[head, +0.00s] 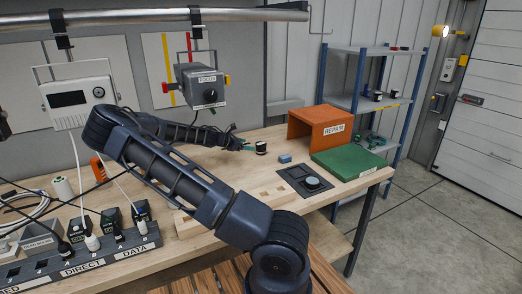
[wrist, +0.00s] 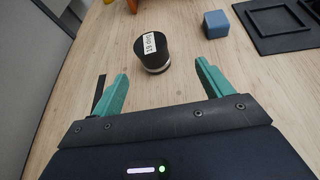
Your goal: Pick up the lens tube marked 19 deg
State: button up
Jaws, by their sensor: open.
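A short black cylinder, the lens tube (wrist: 153,52), stands upright on the wooden bench with a white label reading "19 deg" and a lighter ring at its base. In the head view the lens tube (head: 261,148) is on the bench just right of my gripper's end. My gripper (wrist: 160,88) has two green fingers spread wide apart and nothing between them. The lens tube lies beyond the fingertips, roughly centred between them. In the head view my gripper (head: 246,148) is low over the bench, small and partly dark.
A blue block (wrist: 216,24) sits right of the tube, near the right finger's line. A dark tray (head: 304,182) with a round piece, an orange REPAIR box (head: 310,129) and a green board (head: 347,163) are further right. A grey FOCUS box (head: 201,86) hangs above.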

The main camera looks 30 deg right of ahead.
aim_at(259, 144)
jog(key=shift+w+d+r+n, duration=0.3)
jog(key=shift+d+r+n, duration=0.05)
jog(key=shift+d+n, duration=0.05)
jog(key=shift+d+h, duration=0.2)
jog(key=shift+h, duration=0.1)
jog(key=x, duration=0.5)
jog(key=shift+w+f, duration=0.1)
jog(key=shift+w+f+x, duration=0.15)
jog(key=shift+w+x, duration=0.05)
jog(key=shift+x, duration=1.1)
jog(key=shift+w+f+x, duration=0.15)
jog(key=shift+w+x, duration=0.05)
jog(key=shift+x, duration=1.15)
jog(key=shift+a, duration=0.15)
jog(key=c, duration=1.3)
jog(key=shift+o, duration=0.2)
jog(key=shift+r, duration=0.1)
